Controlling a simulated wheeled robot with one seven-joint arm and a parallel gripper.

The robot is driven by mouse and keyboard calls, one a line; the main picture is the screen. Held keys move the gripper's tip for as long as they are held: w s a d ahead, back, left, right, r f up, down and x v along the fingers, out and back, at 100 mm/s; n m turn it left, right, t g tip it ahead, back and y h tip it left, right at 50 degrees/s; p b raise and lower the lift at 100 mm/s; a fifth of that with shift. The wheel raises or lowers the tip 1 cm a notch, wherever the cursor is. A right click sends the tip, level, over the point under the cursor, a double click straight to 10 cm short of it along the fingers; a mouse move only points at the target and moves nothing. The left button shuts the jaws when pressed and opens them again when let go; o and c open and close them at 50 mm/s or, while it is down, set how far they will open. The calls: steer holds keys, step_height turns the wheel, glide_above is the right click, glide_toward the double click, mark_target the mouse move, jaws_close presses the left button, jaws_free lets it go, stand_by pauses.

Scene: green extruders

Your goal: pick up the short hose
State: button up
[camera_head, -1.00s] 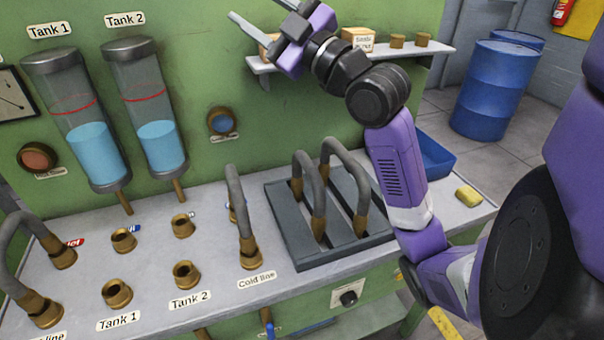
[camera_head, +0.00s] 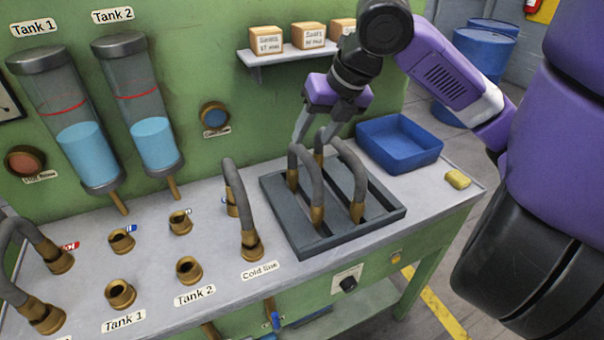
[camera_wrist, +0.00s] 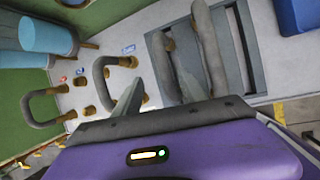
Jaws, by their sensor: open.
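A dark grey slotted rack (camera_head: 385,217) on the bench holds two grey arched hoses with brass ends. The left one, which looks like the short hose (camera_head: 306,168), has a smaller span than the longer hose (camera_head: 350,162) to its right. Both also show in the wrist view, the short hose (camera_wrist: 155,50) left of the longer hose (camera_wrist: 207,45). My gripper (camera_head: 316,135) points down over the back of the rack, open and empty. Its fingers reach close to the hose tops in the head view; I cannot tell whether they touch. In the wrist view the fingers (camera_wrist: 160,85) partly overlap the rack.
A hose (camera_head: 240,205) on the cold line stands left of the rack, and another hose (camera_head: 22,255) at far left. Several brass fittings stand between them. A blue bin (camera_head: 400,147) and a yellow sponge (camera_head: 457,179) are at right. A shelf (camera_head: 290,62) with boxes is behind.

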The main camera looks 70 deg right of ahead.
mark_target(307, 152)
steer(key=shift+s+d+f+n, duration=0.1)
steer(key=shift+s+f+n, duration=0.05)
steer(key=shift+f+n, duration=0.2)
steer(key=shift+p+x, duration=0.65)
steer(key=shift+x, duration=2.95)
steer(key=shift+s, duration=0.1)
steer(key=shift+c, duration=0.4)
jaws_close()
